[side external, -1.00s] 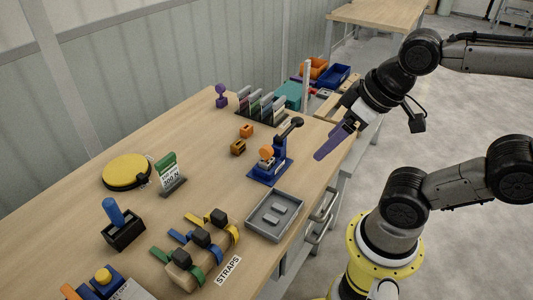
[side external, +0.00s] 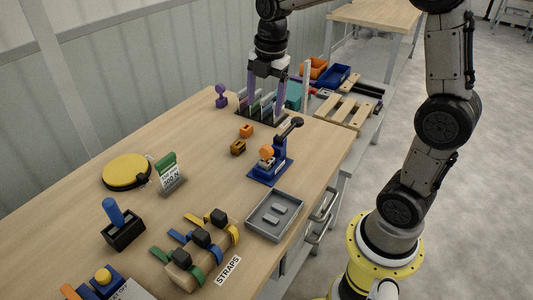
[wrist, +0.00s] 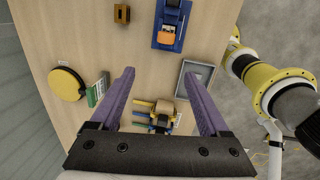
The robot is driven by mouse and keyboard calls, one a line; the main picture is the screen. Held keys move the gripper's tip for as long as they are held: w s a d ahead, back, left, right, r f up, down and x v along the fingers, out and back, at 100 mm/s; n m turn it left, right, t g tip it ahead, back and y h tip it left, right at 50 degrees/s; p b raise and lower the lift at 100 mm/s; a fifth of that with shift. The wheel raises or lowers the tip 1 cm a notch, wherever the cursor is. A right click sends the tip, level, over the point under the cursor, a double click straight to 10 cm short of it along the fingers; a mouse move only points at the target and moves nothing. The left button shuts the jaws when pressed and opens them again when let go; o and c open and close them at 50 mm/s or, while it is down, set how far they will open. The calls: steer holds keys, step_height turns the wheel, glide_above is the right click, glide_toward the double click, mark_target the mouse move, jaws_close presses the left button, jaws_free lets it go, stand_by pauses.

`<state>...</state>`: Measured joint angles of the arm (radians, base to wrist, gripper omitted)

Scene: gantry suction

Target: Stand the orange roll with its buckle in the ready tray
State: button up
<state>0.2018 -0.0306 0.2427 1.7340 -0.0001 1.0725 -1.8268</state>
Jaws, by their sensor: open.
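An orange roll (side external: 267,152) sits on a blue stand (side external: 268,171) with a dark lever; in the wrist view the orange piece (wrist: 167,34) shows on the blue stand at the top. A small orange block (side external: 246,131) and a darker orange-brown block (side external: 238,148) lie behind it; I cannot tell which is the buckle. My gripper (side external: 265,108) has long purple fingers, open and empty, pointing down near the card rack at the back.
A card rack (side external: 262,112) and purple knob (side external: 221,96) stand at the back. Bare table lies between.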

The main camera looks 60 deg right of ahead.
steer(key=g, duration=0.1)
glide_above(266, 146)
step_height(266, 146, down, 6)
steer(key=shift+m, duration=0.4)
step_height(266, 146, down, 7)
steer(key=shift+s+r, duration=0.1)
steer(key=shift+r, duration=0.05)
steer(key=shift+f, duration=3.15)
steer(key=shift+r, duration=0.1)
jaws_close()
